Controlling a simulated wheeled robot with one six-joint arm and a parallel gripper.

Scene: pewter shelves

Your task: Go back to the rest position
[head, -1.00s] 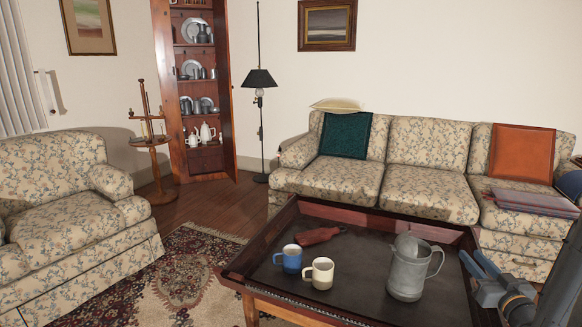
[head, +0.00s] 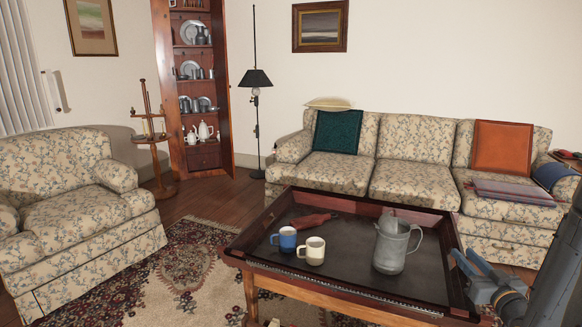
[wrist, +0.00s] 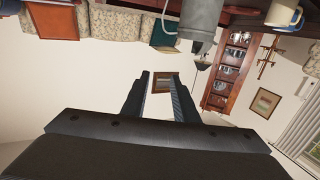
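My gripper (head: 462,262) shows at the lower right of the head view, by the right end of the tray table. In the wrist view, two dark fingers (wrist: 161,78) stand apart with a clear gap and nothing between them. The wrist picture is upside down, with the wall and a framed picture seen through the gap. A grey metal pitcher (head: 391,246) stands upright on the tray table (head: 262,226), left of my gripper and apart from it. The pitcher also shows at the top of the wrist view (wrist: 190,18).
A blue mug (head: 287,240), a cream mug (head: 312,252) and a reddish-brown object (head: 312,221) also sit on the table. A floral sofa (head: 410,182) stands behind it, an armchair (head: 75,200) at left. Rug and bare floor lie between armchair and table.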

